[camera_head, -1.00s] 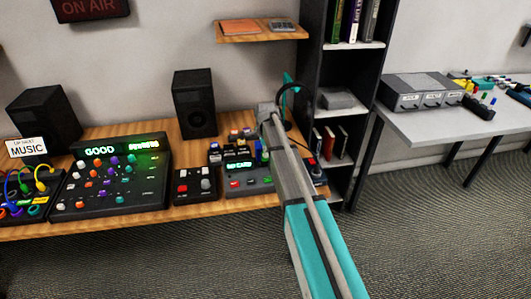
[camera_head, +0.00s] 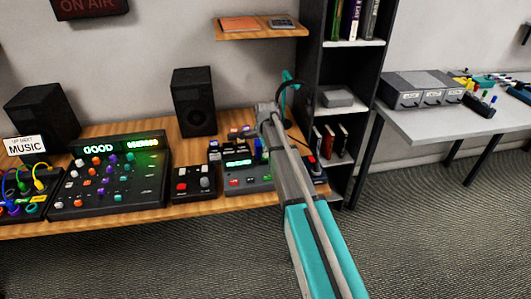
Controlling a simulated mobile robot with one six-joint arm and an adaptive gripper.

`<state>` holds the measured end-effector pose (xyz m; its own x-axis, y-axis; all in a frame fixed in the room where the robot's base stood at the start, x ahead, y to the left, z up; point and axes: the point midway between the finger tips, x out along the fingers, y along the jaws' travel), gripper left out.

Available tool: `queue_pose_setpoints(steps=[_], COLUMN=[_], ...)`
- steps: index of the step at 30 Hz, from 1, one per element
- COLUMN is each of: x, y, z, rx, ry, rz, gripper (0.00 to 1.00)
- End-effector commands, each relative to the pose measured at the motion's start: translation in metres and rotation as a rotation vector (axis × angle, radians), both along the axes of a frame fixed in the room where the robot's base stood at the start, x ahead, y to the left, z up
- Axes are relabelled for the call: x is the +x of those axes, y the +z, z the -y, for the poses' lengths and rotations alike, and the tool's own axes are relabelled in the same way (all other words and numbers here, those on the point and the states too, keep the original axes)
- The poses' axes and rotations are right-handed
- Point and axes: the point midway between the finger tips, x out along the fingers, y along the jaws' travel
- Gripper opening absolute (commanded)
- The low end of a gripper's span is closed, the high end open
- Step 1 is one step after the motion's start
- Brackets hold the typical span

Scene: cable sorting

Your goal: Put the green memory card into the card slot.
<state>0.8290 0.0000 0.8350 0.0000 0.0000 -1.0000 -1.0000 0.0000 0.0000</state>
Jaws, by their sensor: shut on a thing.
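My arm reaches in from the lower right over the wooden desk, and its wrist is raised above the small device at the desk's right end. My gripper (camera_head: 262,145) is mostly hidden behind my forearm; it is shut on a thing. A small green patch, which looks like the green memory card (camera_head: 258,149), shows just left of the forearm above the device. The grey card device (camera_head: 246,183) has a lit green display, too small to read surely. Its card slot cannot be made out, so I cannot tell whether the card touches it.
A small button box (camera_head: 194,183) and a large mixer (camera_head: 108,178) stand left of the device. Small dark blocks crowd behind it. A speaker (camera_head: 193,101) stands at the back, and a black shelf unit (camera_head: 314,88) rises right of the desk.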

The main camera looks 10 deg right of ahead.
Motion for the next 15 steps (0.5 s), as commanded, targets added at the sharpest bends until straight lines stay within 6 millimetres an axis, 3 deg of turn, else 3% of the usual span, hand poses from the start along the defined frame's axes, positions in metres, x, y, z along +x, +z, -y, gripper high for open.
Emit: queue_pose_setpoints(steps=[15], x=[0.0000], y=[-0.0055], z=[-0.0004], rx=[0.000], ry=[0.000], rz=[0.000], gripper=[0.00])
